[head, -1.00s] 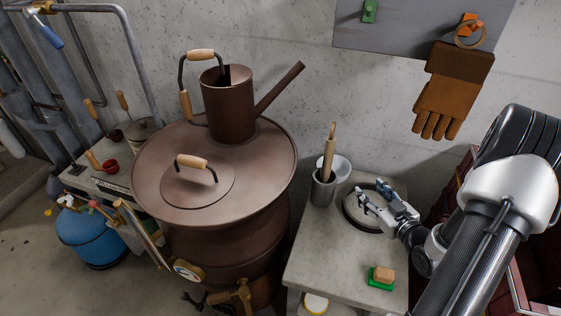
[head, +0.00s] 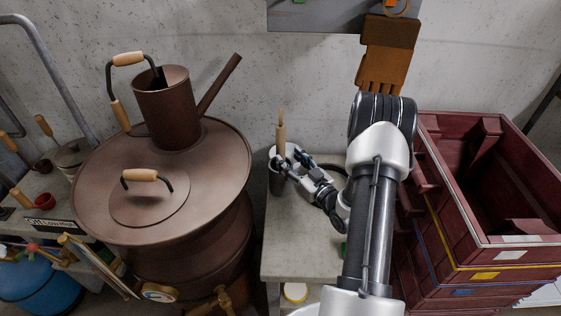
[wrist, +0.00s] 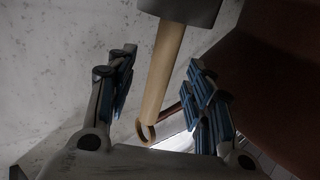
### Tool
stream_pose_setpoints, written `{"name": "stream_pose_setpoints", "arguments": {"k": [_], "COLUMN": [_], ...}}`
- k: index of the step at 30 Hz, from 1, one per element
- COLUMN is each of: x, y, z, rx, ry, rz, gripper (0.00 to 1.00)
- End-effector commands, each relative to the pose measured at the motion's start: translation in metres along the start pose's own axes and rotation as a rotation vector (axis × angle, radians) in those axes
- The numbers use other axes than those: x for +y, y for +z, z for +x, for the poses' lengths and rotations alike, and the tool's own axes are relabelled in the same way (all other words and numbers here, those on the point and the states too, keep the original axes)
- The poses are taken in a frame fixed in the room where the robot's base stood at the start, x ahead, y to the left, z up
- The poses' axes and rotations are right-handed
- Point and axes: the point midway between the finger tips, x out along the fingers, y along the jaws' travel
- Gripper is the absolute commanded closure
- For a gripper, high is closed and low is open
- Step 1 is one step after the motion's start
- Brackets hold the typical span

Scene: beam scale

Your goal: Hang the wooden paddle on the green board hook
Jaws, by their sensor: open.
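The wooden paddle (head: 281,140) stands upright in a dark grey pot (head: 275,184) on the small concrete table, with its lower part hidden inside. My gripper (head: 296,163) is open beside the pot, near the paddle. In the wrist view, the paddle's pale handle (wrist: 164,75) shows between the two open fingers (wrist: 160,65), with a brown loop (wrist: 146,131) at its end; contact cannot be told. The green board hook (head: 298,2) is at the top edge of the head view, on the grey board (head: 320,18), mostly cut off.
A brown glove (head: 385,60) hangs right of the green hook. A large brown boiler (head: 190,215) with a spouted can (head: 165,110) stands left of the table. Red crates (head: 490,255) are stacked at the right. The table's front left part is clear.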

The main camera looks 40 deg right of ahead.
Motion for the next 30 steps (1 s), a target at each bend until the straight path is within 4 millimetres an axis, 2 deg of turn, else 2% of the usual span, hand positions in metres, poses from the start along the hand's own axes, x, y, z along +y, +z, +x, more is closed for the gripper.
{"name": "stream_pose_setpoints", "arguments": {"k": [7,16,23,30], "x": [-0.002,-0.004,-0.003,-0.003], "y": [-0.001,-0.002,-0.003,-0.003], "z": [0.015,0.055,0.057,0.057], "rx": [0.001,0.001,0.0,0.0], "ry": [-0.002,-0.001,0.0,0.0], "rz": [-0.001,0.0,0.001,0.0], "gripper": [0.52,0.52,0.52,0.68]}}
